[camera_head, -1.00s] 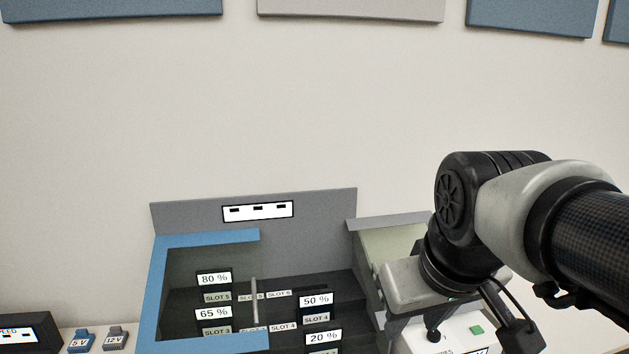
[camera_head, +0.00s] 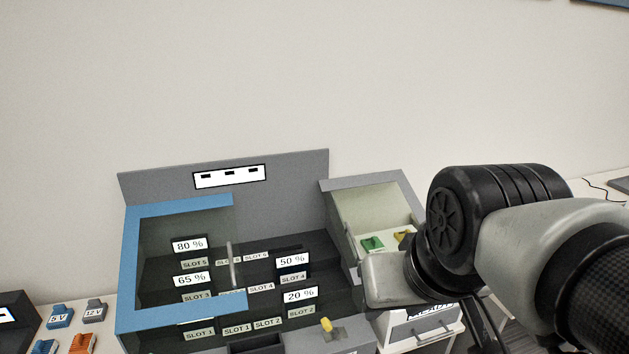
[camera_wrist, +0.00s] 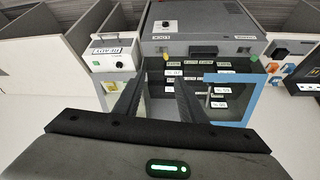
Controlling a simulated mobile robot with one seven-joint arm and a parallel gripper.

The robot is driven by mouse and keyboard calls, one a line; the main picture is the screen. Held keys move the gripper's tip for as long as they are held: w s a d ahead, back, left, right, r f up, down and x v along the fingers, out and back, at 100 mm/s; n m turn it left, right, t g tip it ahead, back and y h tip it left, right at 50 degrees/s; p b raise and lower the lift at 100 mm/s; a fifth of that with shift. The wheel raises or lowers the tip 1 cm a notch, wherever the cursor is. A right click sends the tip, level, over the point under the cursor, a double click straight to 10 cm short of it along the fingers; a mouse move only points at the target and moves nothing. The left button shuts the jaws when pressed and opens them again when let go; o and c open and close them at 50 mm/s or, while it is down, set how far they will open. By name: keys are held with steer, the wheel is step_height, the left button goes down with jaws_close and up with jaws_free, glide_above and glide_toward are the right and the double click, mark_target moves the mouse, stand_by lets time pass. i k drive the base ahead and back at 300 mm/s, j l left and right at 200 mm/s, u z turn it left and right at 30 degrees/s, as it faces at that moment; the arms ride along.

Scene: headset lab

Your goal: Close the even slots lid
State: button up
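The slotted charging box (camera_head: 224,169) stands on the table. A blue-framed lid (camera_head: 130,262) lies across its left half, over the odd slots. A grey-framed clear lid (camera_head: 365,184) stands out to the right of the box, swung away from the even slots, which are uncovered. My gripper (camera_wrist: 158,82) is open in the wrist view, with dark fingers apart and nothing seen between them but the box behind. The blue lid (camera_wrist: 250,95) is right of the fingers there, and the grey lid seems partly hidden by the left finger. In the head view my wrist hides the fingertips.
A yellow knob (camera_head: 327,325) sits at the box's front. Green (camera_head: 372,243) and yellow pieces show by the grey lid. A white device (camera_wrist: 115,55) with a knob stands beside the box. Blue (camera_head: 60,315) and orange blocks lie at the left.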

mark_target(396, 175)
steer(key=i+l, duration=0.1)
steer(key=l, duration=0.3)
steer(key=i+l+z, duration=0.1)
steer(key=l, duration=0.3)
steer(key=i+l+z, duration=0.1)
steer(key=l, duration=0.3)
steer(key=i+l, duration=0.15)
steer(key=l, duration=0.25)
steer(key=i+l+z, duration=0.1)
steer(key=l, duration=0.3)
steer(key=i+j, duration=0.15)
steer(key=i, duration=0.15)
steer(key=z, duration=0.05)
